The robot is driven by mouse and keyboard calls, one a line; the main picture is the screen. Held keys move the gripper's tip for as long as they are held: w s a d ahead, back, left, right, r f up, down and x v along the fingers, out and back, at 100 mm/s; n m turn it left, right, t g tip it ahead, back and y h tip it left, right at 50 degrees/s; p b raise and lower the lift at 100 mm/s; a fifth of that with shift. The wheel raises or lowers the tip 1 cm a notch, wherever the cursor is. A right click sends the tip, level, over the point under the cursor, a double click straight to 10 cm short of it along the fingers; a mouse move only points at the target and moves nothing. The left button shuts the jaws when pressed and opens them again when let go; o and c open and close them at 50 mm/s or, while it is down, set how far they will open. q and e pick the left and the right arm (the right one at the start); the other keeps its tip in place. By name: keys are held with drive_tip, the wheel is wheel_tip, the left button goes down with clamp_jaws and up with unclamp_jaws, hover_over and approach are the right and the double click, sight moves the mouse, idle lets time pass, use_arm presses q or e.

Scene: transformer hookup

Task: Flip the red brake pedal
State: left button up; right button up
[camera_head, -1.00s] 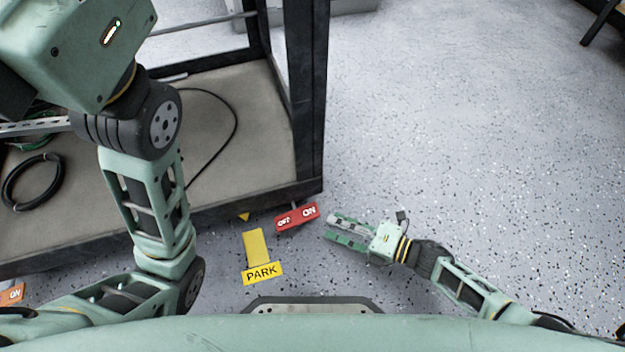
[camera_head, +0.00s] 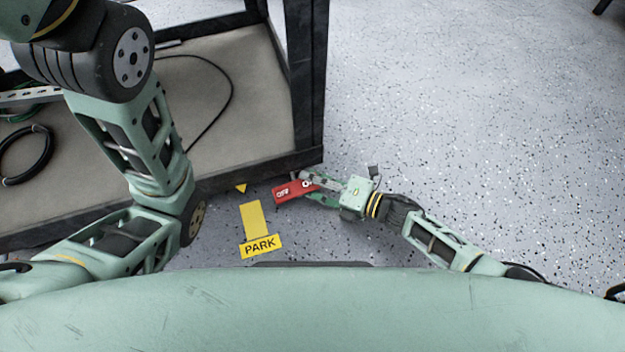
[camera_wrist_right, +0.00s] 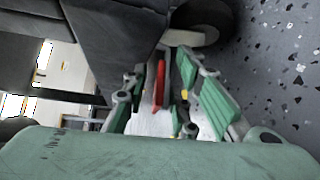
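The red brake pedal (camera_head: 283,192), with white OFF and ON lettering, sticks out at the lower corner of the dark-framed cart. My right gripper (camera_head: 313,188) is at the pedal's right, ON end and partly covers that lettering. In the right wrist view the pedal (camera_wrist_right: 160,83) shows as a thin red edge between the two spread green fingers of my right gripper (camera_wrist_right: 163,95). Gaps show on both sides, so the fingers look open around it, not closed on it. My left arm crosses the left of the head view; its gripper is out of view.
The cart frame's dark post and lower rail (camera_head: 255,170) are close to the pedal. A yellow PARK floor marking (camera_head: 260,246) lies left of and below it. A caster wheel (camera_wrist_right: 193,35) shows beyond the fingers. Speckled floor is clear to the right.

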drive_tip(key=shift+c, duration=0.4)
clamp_jaws()
drive_tip(key=f+m+y+b, duration=0.1)
drive_tip(key=b, duration=0.3)
drive_tip(key=f+m+t+y+b, duration=0.1)
drive_tip(key=m+b, duration=0.1)
drive_tip(key=b, duration=0.3)
drive_tip(key=shift+d+f+t+y, duration=0.2)
drive_tip(key=shift+f+t+y, duration=0.1)
drive_tip(key=shift+y, duration=0.1)
drive_tip(key=shift+r+m+b, duration=0.15)
drive_tip(key=shift+m+b, duration=0.3)
drive_tip(key=shift+m, duration=0.05)
drive_tip(key=shift+o, duration=0.4)
unclamp_jaws()
